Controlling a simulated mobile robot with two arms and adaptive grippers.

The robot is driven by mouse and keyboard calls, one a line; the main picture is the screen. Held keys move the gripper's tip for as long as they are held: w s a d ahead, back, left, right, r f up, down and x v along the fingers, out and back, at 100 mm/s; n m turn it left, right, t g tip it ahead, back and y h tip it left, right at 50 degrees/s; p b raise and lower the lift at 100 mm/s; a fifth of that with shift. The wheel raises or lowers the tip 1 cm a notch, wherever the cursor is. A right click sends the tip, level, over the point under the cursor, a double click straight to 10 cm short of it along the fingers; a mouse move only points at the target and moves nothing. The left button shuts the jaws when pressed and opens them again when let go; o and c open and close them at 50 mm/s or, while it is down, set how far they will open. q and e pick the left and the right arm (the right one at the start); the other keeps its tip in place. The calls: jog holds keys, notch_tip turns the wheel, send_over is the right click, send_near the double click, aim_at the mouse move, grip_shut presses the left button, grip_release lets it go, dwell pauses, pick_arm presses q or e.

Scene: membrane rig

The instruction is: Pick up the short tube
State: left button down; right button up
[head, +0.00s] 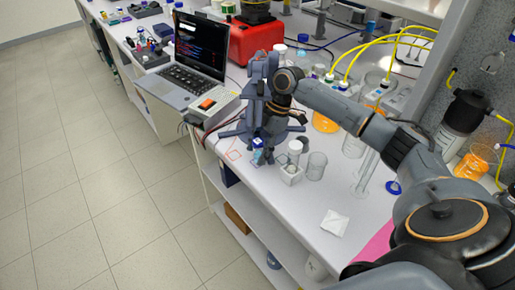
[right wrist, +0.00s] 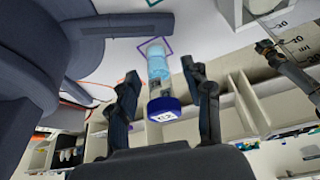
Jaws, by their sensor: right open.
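The short tube is light blue with a dark blue cap. It stands near the bench's front edge and shows in the head view (head: 257,144) partly behind my gripper. In the right wrist view the tube (right wrist: 159,66) is between the two fingers, its cap towards the camera and its far end by a purple outlined square on the bench. My right gripper (head: 263,156) is around it in the head view. In the right wrist view the gripper (right wrist: 164,82) is open, with a gap showing on each side of the tube. My left gripper is not in view.
Just right of the gripper are a small white holder (head: 290,175) with a vial and a clear beaker (head: 316,166). A laptop (head: 198,55) stands at the back left. A white sheet (head: 335,222) lies on the bench further right, with clear bench around it.

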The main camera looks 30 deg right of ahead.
jog(key=shift+f, duration=0.3)
jog(key=c, duration=1)
jog(key=shift+r, duration=0.1)
